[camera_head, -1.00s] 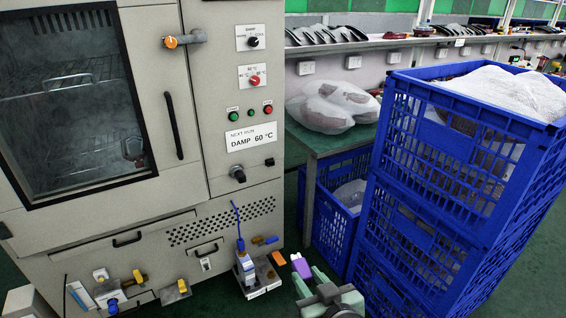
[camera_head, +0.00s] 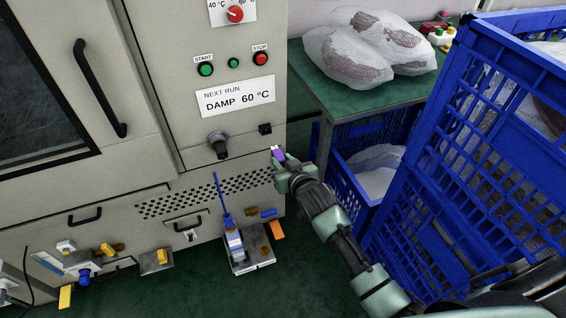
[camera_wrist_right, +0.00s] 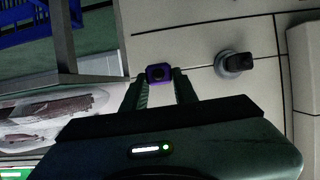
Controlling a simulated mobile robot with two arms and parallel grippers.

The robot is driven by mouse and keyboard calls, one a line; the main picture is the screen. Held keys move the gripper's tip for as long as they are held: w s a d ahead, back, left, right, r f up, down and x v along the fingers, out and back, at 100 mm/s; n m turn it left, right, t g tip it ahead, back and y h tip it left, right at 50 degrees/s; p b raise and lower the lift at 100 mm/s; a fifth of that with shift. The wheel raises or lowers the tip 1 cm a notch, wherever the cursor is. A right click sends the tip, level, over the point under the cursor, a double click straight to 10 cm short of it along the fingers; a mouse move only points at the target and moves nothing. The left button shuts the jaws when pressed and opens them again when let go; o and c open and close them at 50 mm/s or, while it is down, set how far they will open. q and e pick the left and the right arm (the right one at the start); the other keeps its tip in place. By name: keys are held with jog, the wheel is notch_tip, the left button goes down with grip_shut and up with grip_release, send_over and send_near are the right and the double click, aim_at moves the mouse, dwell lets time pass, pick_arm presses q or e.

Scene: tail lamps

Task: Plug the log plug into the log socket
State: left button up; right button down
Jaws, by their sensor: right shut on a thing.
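A small purple block, which I take as the log plug (camera_head: 278,154), is held between the fingers of my right gripper (camera_head: 284,169). In the right wrist view the plug (camera_wrist_right: 159,73) shows its dark end between the fingertips of my right gripper (camera_wrist_right: 160,85). A small black square fitting, which I take as the log socket (camera_head: 265,129), is on the machine's front panel. In the head view the plug is a little below and right of the socket, apart from it. I cannot make out the socket in the right wrist view. My left gripper is not in view.
A black knob (camera_head: 218,145) sticks out left of the socket and shows in the wrist view (camera_wrist_right: 235,63). A green-topped table (camera_head: 350,105) with wrapped bundles (camera_head: 372,46) and blue crates (camera_head: 490,150) stand close on the right. Small fixtures (camera_head: 236,245) sit low along the machine.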

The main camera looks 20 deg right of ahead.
aim_at(277, 148)
jog(key=shift+w+d+f, duration=0.1)
jog(key=shift+w+f, duration=0.05)
jog(key=shift+w, duration=0.15)
jog(key=shift+d+f, duration=0.1)
jog(key=shift+p, duration=0.3)
jog(key=shift+w, duration=0.55)
jog(key=shift+w+b, duration=1)
jog(key=shift+w, duration=1.25)
jog(key=shift+p, duration=0.45)
